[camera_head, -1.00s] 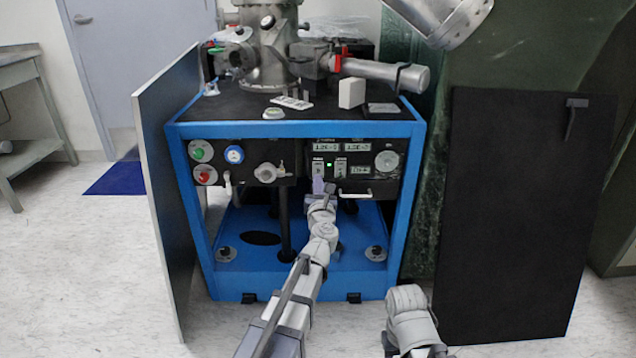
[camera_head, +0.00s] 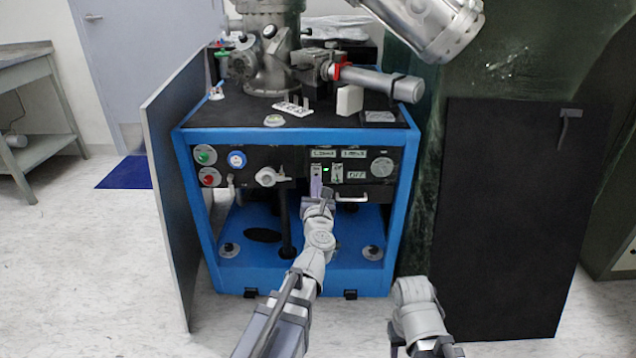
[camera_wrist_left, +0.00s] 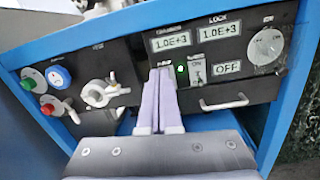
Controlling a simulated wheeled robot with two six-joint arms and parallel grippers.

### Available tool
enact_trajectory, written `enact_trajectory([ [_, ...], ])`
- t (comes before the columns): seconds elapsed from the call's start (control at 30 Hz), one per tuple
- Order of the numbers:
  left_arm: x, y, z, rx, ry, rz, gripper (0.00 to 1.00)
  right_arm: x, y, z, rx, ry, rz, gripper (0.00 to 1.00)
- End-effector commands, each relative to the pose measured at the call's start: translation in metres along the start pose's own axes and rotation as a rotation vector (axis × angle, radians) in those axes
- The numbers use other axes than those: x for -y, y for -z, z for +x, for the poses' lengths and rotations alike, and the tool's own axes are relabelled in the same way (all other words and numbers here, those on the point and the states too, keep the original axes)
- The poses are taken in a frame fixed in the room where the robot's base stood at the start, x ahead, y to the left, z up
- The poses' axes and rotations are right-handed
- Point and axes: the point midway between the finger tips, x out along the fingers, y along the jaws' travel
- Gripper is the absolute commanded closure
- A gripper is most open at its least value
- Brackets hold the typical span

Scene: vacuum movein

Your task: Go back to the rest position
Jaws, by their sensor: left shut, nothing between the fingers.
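My left gripper (camera_head: 316,190) is shut and empty, its pale purple fingers pointing at the black front panel. In the left wrist view the fingers (camera_wrist_left: 160,100) lie together, with their tips at or close to a switch left of the green light (camera_wrist_left: 181,69). I cannot tell whether they touch it. A second switch (camera_wrist_left: 197,70) marked ON is to the right. The displays read 1.0E+3 (camera_wrist_left: 171,41), 1.0E+3 (camera_wrist_left: 219,32) and OFF (camera_wrist_left: 227,67). Part of my right arm (camera_head: 415,312) shows at the lower right; its gripper is out of view.
The panel is on a blue-framed cart (camera_head: 415,150) carrying a steel vacuum chamber (camera_head: 268,50). A handle (camera_wrist_left: 224,103) and valve knob (camera_wrist_left: 98,94) project from the panel. A grey side panel (camera_head: 172,200) stands left, a black panel (camera_head: 510,210) right. Floor at left is free.

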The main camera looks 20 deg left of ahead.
Motion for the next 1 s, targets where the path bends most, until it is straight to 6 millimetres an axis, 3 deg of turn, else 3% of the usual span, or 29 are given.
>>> enact_trajectory([
  [0.17, 0.019, -0.003, -0.003, 0.019, 0.088, 0.14, 1.0, 0.0, 0.0, 0.0, 0.0, 0.0, 0.0, 0.5],
  [0.3, 0.071, 0.003, -0.018, 0.081, 0.337, 0.551, 1.0, 0.0, 0.0, 0.0, 0.0, 0.0, 0.0, 0.5],
  [0.4, 0.109, 0.026, -0.043, 0.144, 0.565, 0.926, 1.0, 0.0, 0.0, 0.0, 0.0, 0.0, 0.0, 0.5],
  [0.53, 0.136, 0.075, -0.084, 0.233, 0.875, 1.393, 1.0, 0.0, 0.0, 0.0, 0.0, 0.0, 0.0, 0.5],
  [0.67, 0.131, 0.131, -0.131, 0.328, 1.213, 1.796, 1.0, 0.0, 0.0, 0.0, 0.0, 0.0, 0.0, 0.5],
  [0.8, 0.103, 0.175, -0.173, 0.413, 1.548, 2.076, 1.0, 0.0, 0.0, 0.0, 0.0, 0.0, 0.0, 0.5],
  [1.0, 0.053, 0.208, -0.22, 0.506, 1.975, 2.267, 1.0, 0.0, 0.0, 0.0, 0.0, 0.0, 0.0, 0.5],
])
